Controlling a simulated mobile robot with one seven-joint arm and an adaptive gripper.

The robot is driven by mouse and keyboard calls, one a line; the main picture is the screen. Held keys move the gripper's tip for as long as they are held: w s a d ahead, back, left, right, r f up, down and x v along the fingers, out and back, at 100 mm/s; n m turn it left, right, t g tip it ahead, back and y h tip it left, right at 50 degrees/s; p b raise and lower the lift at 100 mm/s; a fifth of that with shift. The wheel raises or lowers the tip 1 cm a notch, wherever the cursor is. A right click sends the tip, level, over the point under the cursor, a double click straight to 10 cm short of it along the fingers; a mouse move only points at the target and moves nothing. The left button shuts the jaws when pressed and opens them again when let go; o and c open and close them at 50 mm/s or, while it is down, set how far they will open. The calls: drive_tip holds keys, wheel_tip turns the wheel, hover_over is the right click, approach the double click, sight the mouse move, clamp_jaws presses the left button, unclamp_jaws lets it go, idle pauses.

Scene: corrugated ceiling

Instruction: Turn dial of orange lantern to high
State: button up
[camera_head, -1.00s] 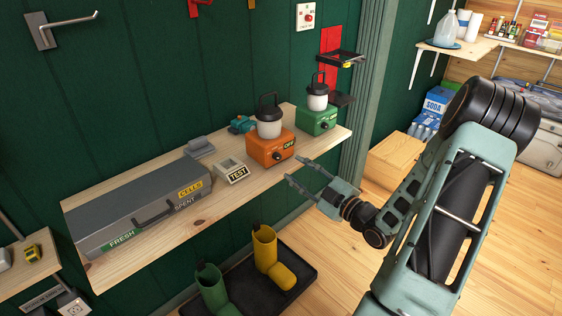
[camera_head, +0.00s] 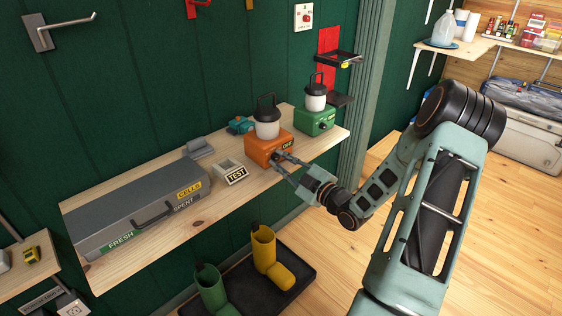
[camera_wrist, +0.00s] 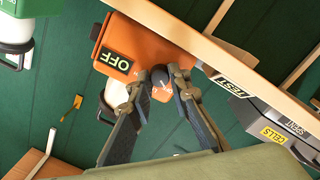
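The orange lantern (camera_head: 262,148) stands on the wooden shelf, with a white globe and dark handle on top. Its front bears an OFF label, which also shows in the wrist view (camera_wrist: 114,62). The dark dial (camera_wrist: 159,75) is beside that label. My gripper (camera_head: 276,161) has its fingertips at the lantern's front, one on each side of the dial.
A green lantern (camera_head: 314,120) stands to the right on the shelf (camera_head: 205,212). A TEST block (camera_head: 232,173) and a grey case (camera_head: 138,204) stand to the left. A small teal item (camera_head: 240,125) is behind. Boots on a black tray (camera_head: 262,284) are below.

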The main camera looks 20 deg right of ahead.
clamp_jaws()
drive_tip(key=shift+m, duration=0.3)
drive_tip(key=m, duration=0.4)
drive_tip(key=shift+m, duration=0.3)
drive_tip(key=m, duration=0.3)
drive_tip(key=m+p, duration=0.1)
drive_tip(key=m, duration=0.3)
drive_tip(key=m+p, duration=0.2)
drive_tip(key=m, duration=0.4)
drive_tip(key=shift+m+p, duration=0.3)
drive_tip(key=m+p, duration=0.1)
drive_tip(key=m, duration=0.3)
drive_tip(key=shift+m, duration=0.4)
drive_tip(key=shift+f+m+p, duration=0.1)
drive_tip(key=shift+m+p, duration=0.2)
